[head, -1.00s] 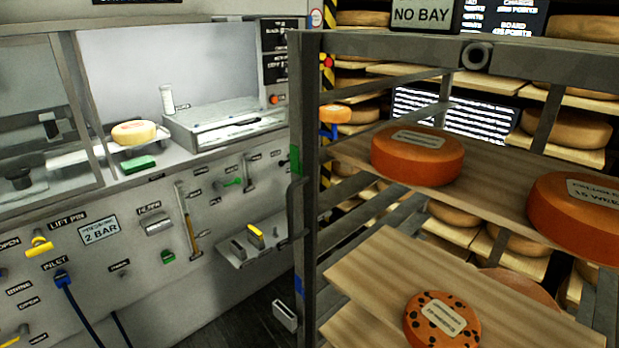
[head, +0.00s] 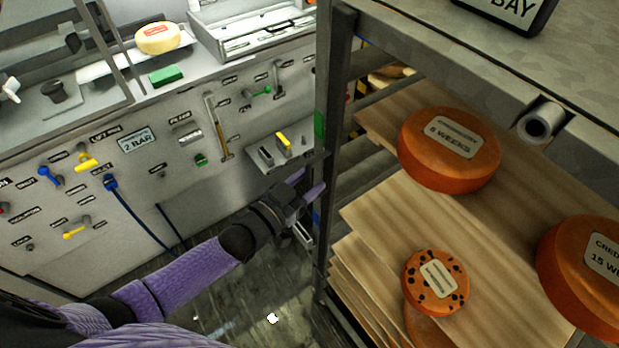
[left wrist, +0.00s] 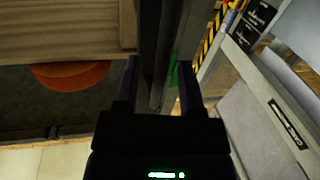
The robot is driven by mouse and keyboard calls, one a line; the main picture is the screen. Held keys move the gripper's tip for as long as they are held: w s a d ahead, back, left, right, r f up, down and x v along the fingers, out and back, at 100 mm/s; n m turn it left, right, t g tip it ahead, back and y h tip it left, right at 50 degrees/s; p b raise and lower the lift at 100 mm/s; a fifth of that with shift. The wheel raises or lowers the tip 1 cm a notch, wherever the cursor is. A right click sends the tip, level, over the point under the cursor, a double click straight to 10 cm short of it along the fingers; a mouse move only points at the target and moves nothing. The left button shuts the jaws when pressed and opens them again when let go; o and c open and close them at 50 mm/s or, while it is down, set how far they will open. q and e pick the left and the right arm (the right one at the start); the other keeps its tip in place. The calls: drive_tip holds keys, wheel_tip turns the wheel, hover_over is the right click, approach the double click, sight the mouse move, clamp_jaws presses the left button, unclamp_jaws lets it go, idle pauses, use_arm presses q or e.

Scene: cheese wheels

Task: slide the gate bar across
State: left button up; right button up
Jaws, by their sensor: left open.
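A grey metal rack (head: 335,100) has an upright post at its left front corner, with a green mark and a blue mark. I cannot tell for sure which part of it is the gate bar. My left gripper (head: 308,188) is open beside this post at mid height, its purple fingers pointing up and right. In the left wrist view, the open left gripper (left wrist: 160,85) has grey upright metal (left wrist: 155,50) in line between its fingers; contact cannot be told. A pale grey piece (head: 304,231) near the post is partly hidden by the gripper. My right gripper is out of view.
Orange cheese wheels (head: 449,149) and a speckled one (head: 436,283) sit on the rack's wooden boards. A short tube (head: 540,122) sticks out of the top rail. The control panel (head: 120,190) with handles and hoses stands left. A small shelf (head: 265,160) juts out near my gripper.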

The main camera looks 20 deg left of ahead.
use_arm(q)
drive_tip(key=shift+w+d, duration=0.15)
drive_tip(key=shift+w, duration=0.15)
clamp_jaws()
idle(1.3)
